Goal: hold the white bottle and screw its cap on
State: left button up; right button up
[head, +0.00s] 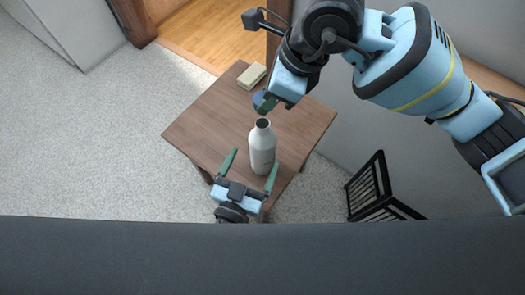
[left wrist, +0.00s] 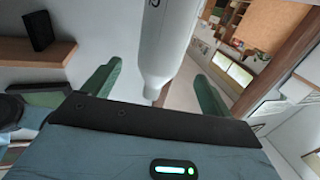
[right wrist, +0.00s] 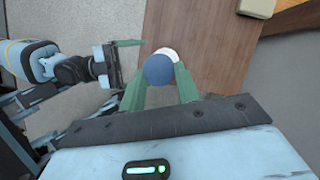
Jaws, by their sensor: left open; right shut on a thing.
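The white bottle (head: 262,150) stands upright on the brown wooden table, its dark open mouth facing up. My left gripper (head: 254,157) is open, with its green fingers on either side of the bottle at a distance. In the left wrist view the bottle (left wrist: 165,45) shows between the spread fingers, with gaps on both sides. My right gripper (head: 266,103) is shut on the blue cap (head: 258,97), which is apart from the bottle's mouth. In the right wrist view the cap (right wrist: 159,70) sits between the fingertips and partly covers the white bottle (right wrist: 169,52).
The table (head: 205,125) has free room left of the bottle. A cream block (head: 251,75) lies at its far corner. A black slatted rack (head: 375,188) stands on the floor to the right. A grey wall is close on the right side.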

pick_arm(q)
jog(key=x, duration=0.8)
jog(key=shift+w+d, duration=0.2)
jog(key=shift+w, duration=0.15)
jog(key=shift+c, duration=0.2)
jog(key=c, duration=1.4)
pick_arm(e)
send_over(259, 123)
jog(key=d, duration=0.2)
jog(key=shift+s+f, duration=0.2)
jog(key=shift+f, duration=2.35)
